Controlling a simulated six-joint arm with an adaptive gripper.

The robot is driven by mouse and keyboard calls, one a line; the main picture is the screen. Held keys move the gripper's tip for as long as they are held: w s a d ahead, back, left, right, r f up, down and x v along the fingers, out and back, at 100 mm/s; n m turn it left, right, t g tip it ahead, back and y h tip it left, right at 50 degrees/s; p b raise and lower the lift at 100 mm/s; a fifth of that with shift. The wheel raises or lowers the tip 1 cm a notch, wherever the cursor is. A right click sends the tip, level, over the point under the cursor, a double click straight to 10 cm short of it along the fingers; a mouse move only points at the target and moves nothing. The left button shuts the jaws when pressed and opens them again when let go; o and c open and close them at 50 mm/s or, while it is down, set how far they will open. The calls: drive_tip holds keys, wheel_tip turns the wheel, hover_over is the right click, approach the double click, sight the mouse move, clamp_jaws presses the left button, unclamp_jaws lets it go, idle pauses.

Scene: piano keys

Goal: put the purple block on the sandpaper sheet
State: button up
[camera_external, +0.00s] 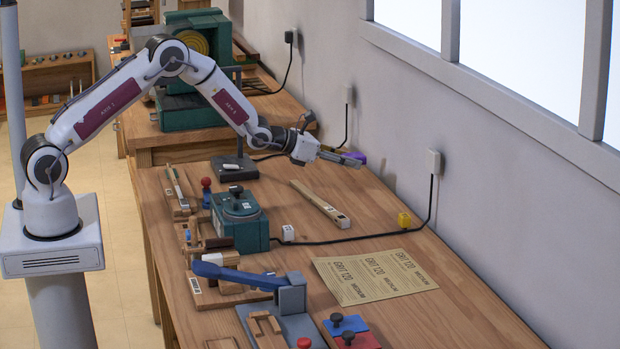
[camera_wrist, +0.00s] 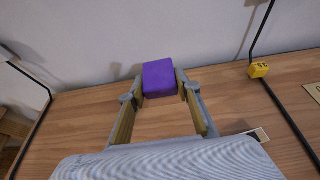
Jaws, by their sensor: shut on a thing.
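The purple block (camera_wrist: 160,78) sits between the two fingertips of my gripper (camera_wrist: 160,92) in the wrist view. The fingers are shut on it. In the external view my gripper (camera_external: 352,160) is at the back of the bench near the wall, with the purple block (camera_external: 356,157) partly showing at its tips. I cannot tell whether the block touches the bench. The sandpaper sheet (camera_external: 375,277) lies flat on the bench, nearer the camera, with printed "GRIT 120" text. Its edge shows at the far right of the wrist view (camera_wrist: 314,92).
A yellow block (camera_external: 404,220) lies near the wall beside a black cable (camera_external: 350,241). A wooden bar (camera_external: 320,204) and a small white block (camera_external: 287,233) lie mid-bench. A green machine (camera_external: 240,220) and a blue-handled tool (camera_external: 240,275) stand left of the sheet.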

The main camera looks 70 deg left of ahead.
drive_tip(key=shift+d, duration=0.15)
drive_tip(key=d+m+h, duration=0.3)
drive_tip(key=d+h, duration=0.1)
drive_tip(key=d, duration=1)
drive_tip(key=m+g+h, duration=0.9)
drive_tip(key=m, duration=0.2)
hover_over(344, 277)
drive_tip(key=shift+a+r+t, duration=0.1)
drive_tip(key=shift+r+t, duration=0.15)
drive_tip(key=shift+t, duration=0.05)
drive_tip(key=shift+f, duration=3.1)
drive_tip(key=shift+f, duration=0.15)
